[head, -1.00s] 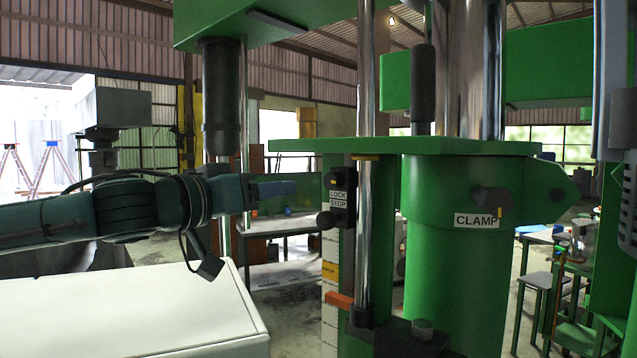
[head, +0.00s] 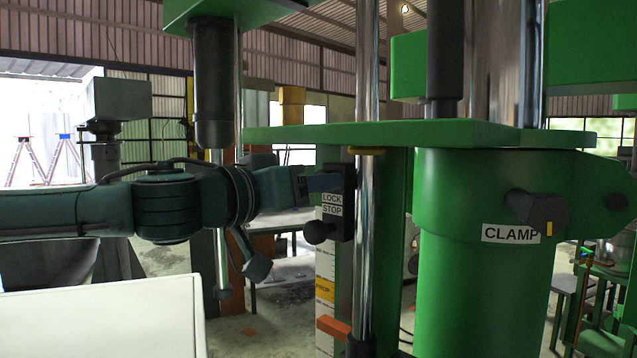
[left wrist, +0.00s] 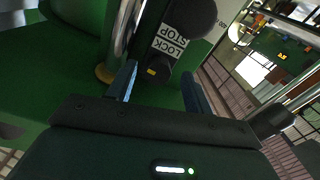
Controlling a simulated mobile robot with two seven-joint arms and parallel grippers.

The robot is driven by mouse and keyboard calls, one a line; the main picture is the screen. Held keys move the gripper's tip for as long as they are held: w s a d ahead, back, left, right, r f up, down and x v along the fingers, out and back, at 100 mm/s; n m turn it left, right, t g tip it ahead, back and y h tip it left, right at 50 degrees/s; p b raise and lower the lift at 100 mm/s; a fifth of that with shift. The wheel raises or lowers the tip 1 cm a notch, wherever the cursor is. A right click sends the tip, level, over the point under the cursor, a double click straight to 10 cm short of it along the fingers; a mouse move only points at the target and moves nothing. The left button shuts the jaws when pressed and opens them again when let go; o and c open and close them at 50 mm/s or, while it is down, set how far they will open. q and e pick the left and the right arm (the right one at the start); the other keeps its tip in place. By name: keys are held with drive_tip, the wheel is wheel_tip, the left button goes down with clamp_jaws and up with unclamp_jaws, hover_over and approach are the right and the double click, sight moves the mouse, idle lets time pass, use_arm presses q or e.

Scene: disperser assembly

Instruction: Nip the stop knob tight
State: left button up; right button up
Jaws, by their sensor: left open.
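The stop knob (head: 318,231) is a dark round knob on the black stop block (head: 343,215), below the LOCK and STOP labels. In the left wrist view the stop knob (left wrist: 190,16) is at the top, past the labels. My left gripper (head: 324,183) is open at the upper part of the block, above the knob in the head view. In the left wrist view the left gripper's (left wrist: 160,84) blue fingers are apart, with the label end of the block between and beyond them. The knob is not between the fingers. I cannot tell whether they touch the block. My right gripper is not in view.
A chrome rod (head: 366,110) stands close right of the block. A green plate (head: 400,135) lies just above. The green CLAMP cylinder (head: 470,290) is to the right, and an orange tab (head: 333,326) is below. A white surface (head: 100,315) lies under my left arm.

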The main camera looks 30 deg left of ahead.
use_arm(q)
drive_tip(key=shift+w+d, duration=0.1)
drive_tip(key=shift+c, duration=0.2)
drive_tip(key=c, duration=0.9)
